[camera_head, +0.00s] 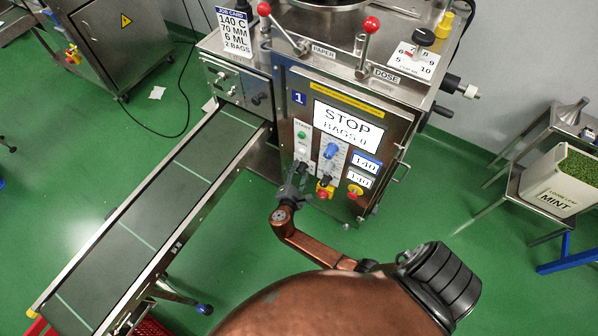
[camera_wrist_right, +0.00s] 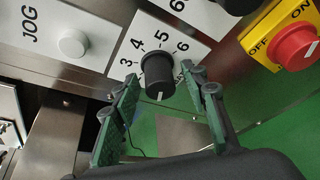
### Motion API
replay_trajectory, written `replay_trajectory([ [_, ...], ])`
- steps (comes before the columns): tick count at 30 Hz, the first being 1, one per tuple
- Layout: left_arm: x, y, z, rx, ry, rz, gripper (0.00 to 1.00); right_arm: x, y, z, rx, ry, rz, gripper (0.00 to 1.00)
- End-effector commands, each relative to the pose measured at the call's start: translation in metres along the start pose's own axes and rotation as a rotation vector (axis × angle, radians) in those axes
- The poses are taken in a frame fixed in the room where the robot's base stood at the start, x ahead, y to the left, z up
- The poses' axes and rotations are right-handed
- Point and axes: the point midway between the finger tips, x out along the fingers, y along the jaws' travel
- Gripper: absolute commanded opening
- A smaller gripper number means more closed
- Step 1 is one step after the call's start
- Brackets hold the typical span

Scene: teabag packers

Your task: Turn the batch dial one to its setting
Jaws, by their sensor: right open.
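The batch dial is a black knob (camera_wrist_right: 158,75) on a white number card in the wrist view. It has a white pointer mark on its end, and I cannot tell which number that mark indicates. My right gripper (camera_wrist_right: 160,105) is open, with one green-padded finger on each side of the knob and gaps visible. In the head view my right gripper (camera_head: 297,180) is at the lower left of the panel of machine 1 and partly covers that area. The job card (camera_head: 234,32) reads 140 C, 70 MM, 6 ML, 2 BAGS. The screen (camera_head: 347,125) reads STOP, BAGS 0. My left gripper is out of view.
A red button on a yellow plate (camera_wrist_right: 258,50) is close on the right, and a white JOG button (camera_wrist_right: 72,43) on the left. A conveyor (camera_head: 150,205) runs left of the machine. A mint bin (camera_head: 560,180) stands at the right. Green floor is free in front.

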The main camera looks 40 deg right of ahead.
Motion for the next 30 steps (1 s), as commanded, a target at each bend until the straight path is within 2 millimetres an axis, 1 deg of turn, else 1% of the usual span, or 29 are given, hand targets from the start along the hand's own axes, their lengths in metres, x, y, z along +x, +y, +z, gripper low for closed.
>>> replay_trajectory([
  [2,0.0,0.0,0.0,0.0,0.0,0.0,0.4,0.0,0.0,0.0,0.0,0.0,0.0,0.4],
  [19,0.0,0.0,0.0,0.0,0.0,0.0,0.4,-0.001,0.0,-0.001,0.0,0.001,0.0,0.01],
  [20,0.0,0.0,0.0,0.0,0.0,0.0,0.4,-0.001,0.0,-0.001,0.0,0.001,0.0,0.0],
  [28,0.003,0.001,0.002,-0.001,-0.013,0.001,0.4,0.0,-0.002,-0.002,0.021,0.001,0.008,0.0],
  [30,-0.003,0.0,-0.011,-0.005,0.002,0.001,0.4,0.0,-0.002,-0.002,0.04,0.001,0.016,0.0],
])
